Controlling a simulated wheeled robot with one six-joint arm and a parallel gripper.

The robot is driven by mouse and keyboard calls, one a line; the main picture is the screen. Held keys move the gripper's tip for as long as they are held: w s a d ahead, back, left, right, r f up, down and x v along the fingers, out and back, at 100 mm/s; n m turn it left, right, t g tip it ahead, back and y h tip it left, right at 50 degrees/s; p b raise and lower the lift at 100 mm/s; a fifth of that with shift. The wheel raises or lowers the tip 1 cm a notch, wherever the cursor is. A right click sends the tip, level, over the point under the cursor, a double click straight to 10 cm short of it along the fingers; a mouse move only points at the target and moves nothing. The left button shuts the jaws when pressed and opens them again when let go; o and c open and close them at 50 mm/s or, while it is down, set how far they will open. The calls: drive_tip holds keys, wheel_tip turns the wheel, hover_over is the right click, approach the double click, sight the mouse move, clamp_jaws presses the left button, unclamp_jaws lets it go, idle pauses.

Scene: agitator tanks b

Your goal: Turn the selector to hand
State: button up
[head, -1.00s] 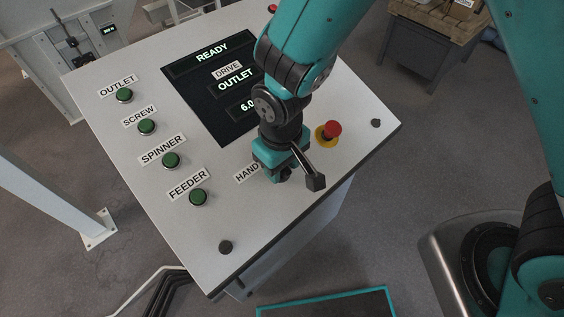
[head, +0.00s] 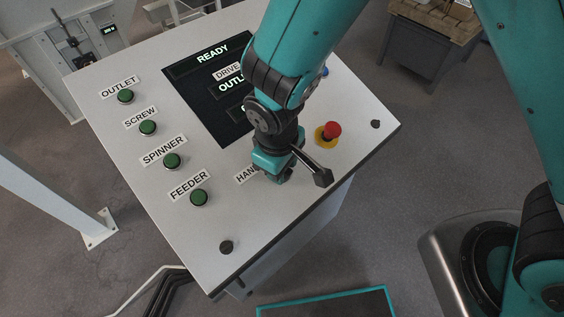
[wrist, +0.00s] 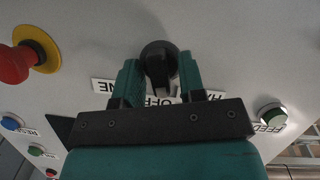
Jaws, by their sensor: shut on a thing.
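The selector is a black knob (wrist: 158,62) on the pale panel. In the wrist view it sits between the two teal fingers of my gripper (wrist: 160,80), which are shut on it. Upside-down labels reading LINE (wrist: 104,86), OFF and HAND lie around it, partly hidden by my gripper. The knob's pointing direction is hard to tell. In the head view my gripper (head: 277,176) is low over the front of the panel and hides the selector. The HAND label (head: 246,174) shows just left of it, partly covered.
A red emergency button (head: 332,130) on a yellow base is close to the right of my gripper. Green buttons labelled OUTLET, SCREW, SPINNER and FEEDER (head: 199,197) line the left. The display (head: 205,85) reads READY and is partly behind my arm.

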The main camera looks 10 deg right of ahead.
drive_tip(key=n, duration=0.2)
drive_tip(key=n+t, duration=0.1)
drive_tip(key=n, duration=0.2)
drive_tip(key=shift+s+a+n+t+h+p, duration=0.1)
drive_tip(key=shift+n+t+h+p, duration=0.2)
drive_tip(key=shift+h+p, duration=0.1)
idle(0.3)
drive_tip(key=o, duration=0.6)
drive_tip(key=shift+c, duration=0.2)
drive_tip(key=v, duration=1.7)
drive_tip(key=shift+s+r, duration=0.2)
